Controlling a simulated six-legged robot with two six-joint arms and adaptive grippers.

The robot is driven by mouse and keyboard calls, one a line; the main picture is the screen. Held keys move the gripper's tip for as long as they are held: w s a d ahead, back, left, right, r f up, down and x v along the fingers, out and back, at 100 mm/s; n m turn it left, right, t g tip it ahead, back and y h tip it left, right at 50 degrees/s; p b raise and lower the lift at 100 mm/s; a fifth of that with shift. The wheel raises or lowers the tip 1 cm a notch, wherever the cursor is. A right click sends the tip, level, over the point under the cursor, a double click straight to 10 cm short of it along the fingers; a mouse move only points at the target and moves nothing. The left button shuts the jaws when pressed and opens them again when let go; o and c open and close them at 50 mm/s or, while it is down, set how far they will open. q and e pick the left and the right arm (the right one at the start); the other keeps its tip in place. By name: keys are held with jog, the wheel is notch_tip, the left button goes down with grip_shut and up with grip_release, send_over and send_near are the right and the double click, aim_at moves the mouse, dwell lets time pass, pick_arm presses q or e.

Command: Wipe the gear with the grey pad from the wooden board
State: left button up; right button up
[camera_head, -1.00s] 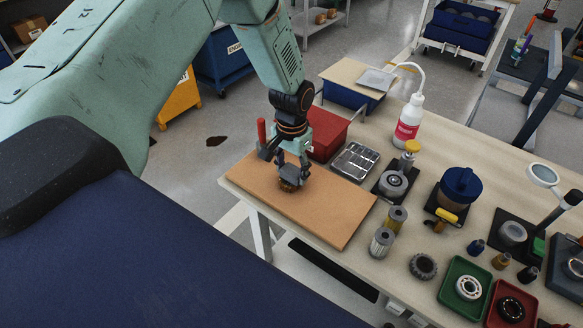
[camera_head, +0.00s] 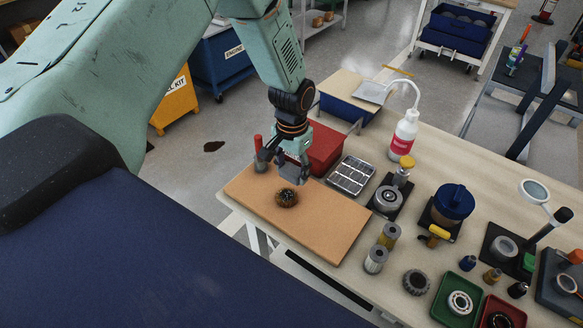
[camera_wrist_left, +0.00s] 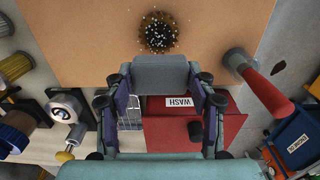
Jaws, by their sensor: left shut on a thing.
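A round dark-brown gear (camera_head: 287,197) with a bristly-looking dark top lies on the wooden board (camera_head: 325,222). In the left wrist view the gear (camera_wrist_left: 158,32) has white specks over its dark centre. My left gripper (camera_head: 291,170) is shut on the grey pad (camera_wrist_left: 160,74), which spans between the fingers. The pad is on the far side of the gear in the head view, apart from it in the picture; its exact height above the board is hard to tell. My right gripper is not in view.
A red-handled tool (camera_head: 259,152) stands at the board's far left corner, close to my left gripper. A red bin (camera_head: 325,148) and a metal tray (camera_head: 351,176) are behind the board. Filters (camera_head: 375,259) and another toothed ring (camera_head: 416,282) are to its right.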

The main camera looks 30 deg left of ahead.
pick_arm(q)
jog(key=r, duration=0.1)
jog(key=p, duration=0.1)
jog(key=r+p, duration=0.1)
jog(key=shift+w+d+r, duration=0.15)
jog(key=shift+w+r, duration=0.1)
jog(key=shift+r, duration=0.35)
jog(key=shift+s+r+p, duration=0.2)
jog(key=shift+s+p, duration=0.05)
jog(key=shift+p, duration=0.1)
jog(key=shift+a, duration=0.2)
jog(key=shift+w+f, duration=0.1)
jog(key=shift+w+d+f, duration=0.1)
jog(key=shift+w+d, duration=0.05)
